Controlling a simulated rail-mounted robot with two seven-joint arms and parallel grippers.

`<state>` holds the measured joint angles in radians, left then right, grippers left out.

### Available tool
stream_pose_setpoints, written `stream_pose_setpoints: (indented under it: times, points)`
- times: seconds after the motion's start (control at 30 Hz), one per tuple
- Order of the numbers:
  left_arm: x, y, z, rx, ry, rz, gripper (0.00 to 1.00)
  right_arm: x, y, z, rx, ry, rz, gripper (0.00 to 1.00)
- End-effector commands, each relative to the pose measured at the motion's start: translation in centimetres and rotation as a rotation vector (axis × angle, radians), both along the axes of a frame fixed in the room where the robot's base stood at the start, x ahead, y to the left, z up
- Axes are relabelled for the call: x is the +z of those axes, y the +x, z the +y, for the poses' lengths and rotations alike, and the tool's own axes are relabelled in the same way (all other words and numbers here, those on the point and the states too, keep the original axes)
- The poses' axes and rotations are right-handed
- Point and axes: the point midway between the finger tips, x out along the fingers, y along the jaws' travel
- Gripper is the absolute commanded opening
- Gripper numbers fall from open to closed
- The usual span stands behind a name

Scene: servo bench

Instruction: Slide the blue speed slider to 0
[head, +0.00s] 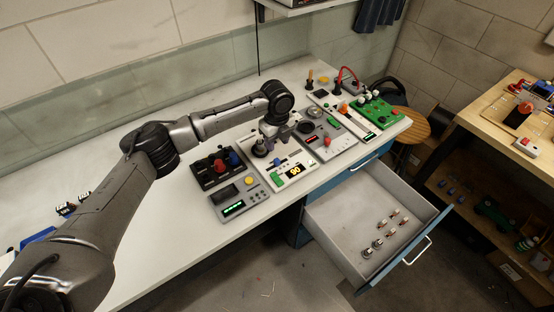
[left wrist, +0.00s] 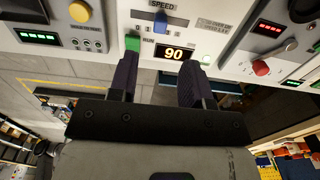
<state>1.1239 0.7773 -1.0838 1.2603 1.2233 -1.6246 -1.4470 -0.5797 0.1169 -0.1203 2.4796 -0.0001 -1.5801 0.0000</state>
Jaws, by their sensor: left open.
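The blue speed slider (left wrist: 161,23) shows at the top of the left wrist view, near the middle of its slot under the word SPEED. The display (left wrist: 173,54) below it reads 90, and a green button (left wrist: 132,43) sits to its left. My left gripper (head: 276,140) is over the panel's far part. In the left wrist view its two dark fingers (left wrist: 158,78) are apart, with nothing between them. My right gripper is not in view.
An open drawer (head: 346,231) holding small parts juts out below.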

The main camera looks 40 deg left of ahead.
Motion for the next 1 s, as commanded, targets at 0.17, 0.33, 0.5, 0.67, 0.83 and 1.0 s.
stream_pose_setpoints:
  times: [0.17, 0.33, 0.5, 0.67, 0.83, 1.0]
  points:
    - [-3.6, -0.1, 0.0, 0.000, 0.001, 0.002, 0.45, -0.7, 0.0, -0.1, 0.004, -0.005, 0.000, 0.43]
    - [-6.2, -0.1, 0.0, 0.001, 0.000, 0.001, 0.45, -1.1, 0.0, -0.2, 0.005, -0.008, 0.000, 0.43]
    - [-7.9, 0.0, -0.1, 0.001, 0.000, 0.000, 0.45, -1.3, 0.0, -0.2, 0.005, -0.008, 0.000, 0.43]
    - [-8.7, 0.0, -0.1, 0.000, 0.000, -0.001, 0.45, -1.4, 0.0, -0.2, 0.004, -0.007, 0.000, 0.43]
    - [-8.9, 0.0, -0.1, 0.000, 0.000, -0.001, 0.45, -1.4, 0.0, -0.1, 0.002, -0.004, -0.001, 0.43]
    - [-8.9, 0.0, -0.1, 0.000, 0.000, -0.001, 0.45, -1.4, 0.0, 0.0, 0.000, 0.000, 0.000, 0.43]
